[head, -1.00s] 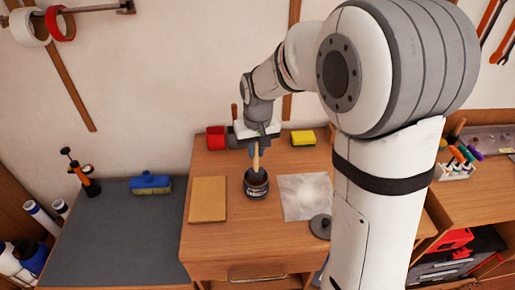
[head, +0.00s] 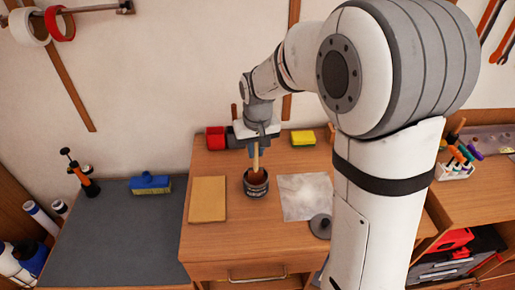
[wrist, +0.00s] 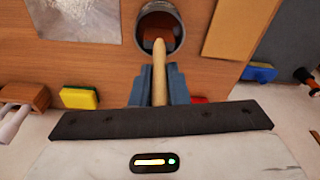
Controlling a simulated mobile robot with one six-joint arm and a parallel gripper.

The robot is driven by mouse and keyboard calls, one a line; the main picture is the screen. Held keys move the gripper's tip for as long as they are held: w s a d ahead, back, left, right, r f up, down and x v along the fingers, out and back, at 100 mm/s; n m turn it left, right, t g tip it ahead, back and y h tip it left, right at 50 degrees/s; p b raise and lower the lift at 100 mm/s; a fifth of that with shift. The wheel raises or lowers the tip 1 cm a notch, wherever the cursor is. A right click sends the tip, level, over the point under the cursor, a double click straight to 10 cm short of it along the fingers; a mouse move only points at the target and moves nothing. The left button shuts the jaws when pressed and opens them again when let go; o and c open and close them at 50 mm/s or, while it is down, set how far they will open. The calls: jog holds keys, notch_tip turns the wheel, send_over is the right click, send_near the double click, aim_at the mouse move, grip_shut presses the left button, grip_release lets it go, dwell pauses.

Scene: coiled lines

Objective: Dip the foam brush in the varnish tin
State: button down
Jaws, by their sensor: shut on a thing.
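The foam brush's pale wooden handle (head: 256,158) stands nearly upright in my gripper (head: 257,145). In the wrist view, the blue fingers of my gripper (wrist: 160,85) are shut on the handle (wrist: 160,62). The varnish tin (head: 256,190) is a dark, open, round can on the wooden desk, directly below my gripper. The brush's lower end is down inside its mouth. In the wrist view the tin (wrist: 178,47) shows reddish brown inside its rim. How deep the foam head sits, and whether it touches the bottom, I cannot tell.
A tan board (head: 208,199) lies left of the tin and a pale sheet (head: 304,197) right of it, with a grey round lid (head: 321,226) nearby. The desk just in front of the tin is clear.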

jog(key=shift+r+p, duration=2.35)
jog(key=shift+r, duration=1.2)
jog(key=shift+f, duration=0.1)
